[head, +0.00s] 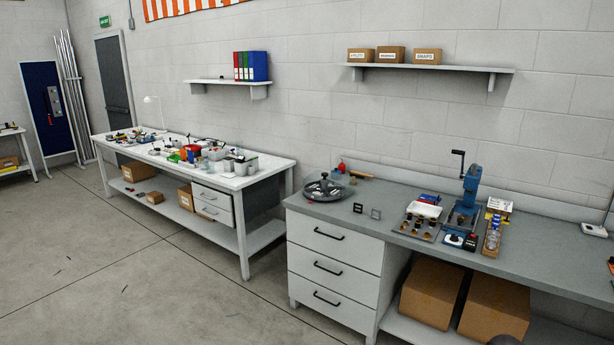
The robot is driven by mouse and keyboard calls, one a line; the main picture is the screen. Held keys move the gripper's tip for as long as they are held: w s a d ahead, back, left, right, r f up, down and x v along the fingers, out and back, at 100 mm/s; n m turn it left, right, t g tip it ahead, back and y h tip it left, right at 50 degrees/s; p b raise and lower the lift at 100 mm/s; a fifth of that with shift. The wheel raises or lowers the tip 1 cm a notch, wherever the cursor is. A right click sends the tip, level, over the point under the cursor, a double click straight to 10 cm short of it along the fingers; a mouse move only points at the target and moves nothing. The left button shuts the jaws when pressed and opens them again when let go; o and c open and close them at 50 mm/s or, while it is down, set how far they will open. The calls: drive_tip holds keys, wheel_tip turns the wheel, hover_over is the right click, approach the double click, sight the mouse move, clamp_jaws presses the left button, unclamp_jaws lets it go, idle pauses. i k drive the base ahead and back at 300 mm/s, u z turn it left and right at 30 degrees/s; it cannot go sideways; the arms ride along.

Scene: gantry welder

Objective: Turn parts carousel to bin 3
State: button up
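A round, dark tray with a central knob, which looks like the parts carousel (324,188), sits on the left end of the grey workbench (385,215). Its sections and any bin numbers are too small to read, so I cannot tell which bin faces which way. A clear edge or cover seems to rise at its right side. My gripper is not in view.
A blue hand press (467,198) and trays stand further right. Drawers (334,247) are under the bench's left end, cardboard boxes (430,291) beside them. A cluttered white bench (270,172) is left. Floor in front is clear.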

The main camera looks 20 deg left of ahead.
sight(325, 183)
drive_tip(key=u, duration=0.9)
drive_tip(key=i, duration=3.35)
drive_tip(key=z, duration=0.1)
